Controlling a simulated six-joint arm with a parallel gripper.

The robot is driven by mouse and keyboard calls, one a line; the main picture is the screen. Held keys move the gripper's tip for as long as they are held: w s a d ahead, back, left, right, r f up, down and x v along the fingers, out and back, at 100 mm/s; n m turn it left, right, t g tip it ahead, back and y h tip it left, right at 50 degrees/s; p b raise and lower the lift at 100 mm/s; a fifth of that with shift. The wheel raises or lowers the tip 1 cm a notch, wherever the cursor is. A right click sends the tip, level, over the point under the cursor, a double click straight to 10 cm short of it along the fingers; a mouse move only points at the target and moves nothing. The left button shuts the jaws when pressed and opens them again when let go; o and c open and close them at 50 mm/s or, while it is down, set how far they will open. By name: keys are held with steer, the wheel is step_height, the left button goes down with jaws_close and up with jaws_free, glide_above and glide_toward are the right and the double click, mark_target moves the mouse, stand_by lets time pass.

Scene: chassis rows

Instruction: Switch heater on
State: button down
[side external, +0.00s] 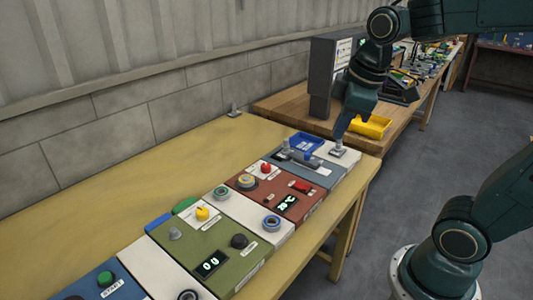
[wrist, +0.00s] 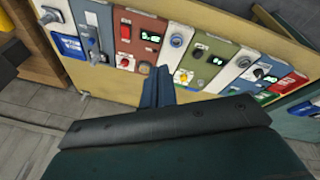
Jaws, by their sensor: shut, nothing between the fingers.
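A red-brown panel (side external: 272,207) has a lit display (side external: 287,204) showing a °C reading, which suggests the heater. The switch position is too small to tell. My gripper (side external: 338,138) is shut and empty, pointing down over the far white panel beside a grey metal control (side external: 338,151); I cannot tell if they touch. In the wrist view the shut fingers (wrist: 158,86) point toward the panel row.
An olive panel (side external: 190,250) with knobs and a green display lies nearer the camera. A blue-grey panel (side external: 318,174) with a lever (side external: 297,156) adjoins the red-brown one. The wooden table (side external: 70,215) is clear at left.

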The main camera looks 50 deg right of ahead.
steer(key=w+d+f+n+g, duration=0.35)
steer(key=w+d+n, duration=0.25)
steer(key=w, duration=0.4)
steer(key=n+g, duration=0.2)
steer(key=n, duration=0.4)
glide_above(306, 186)
steer(key=w, duration=0.2)
step_height(306, 186, down, 10)
steer(key=shift+y, duration=0.3)
steer(key=shift+a+t, duration=0.1)
steer(key=shift+t, duration=0.15)
steer(key=f, duration=0.4)
steer(key=s+f, duration=0.1)
steer(key=f, duration=0.4)
steer(key=s+f, duration=0.1)
steer(key=f, duration=0.3)
steer(key=shift+f, duration=0.4)
steer(key=shift+s+f, duration=0.15)
steer(key=shift+f, duration=0.1)
steer(key=shift+w+r, duration=0.1)
steer(key=shift+w, duration=0.15)
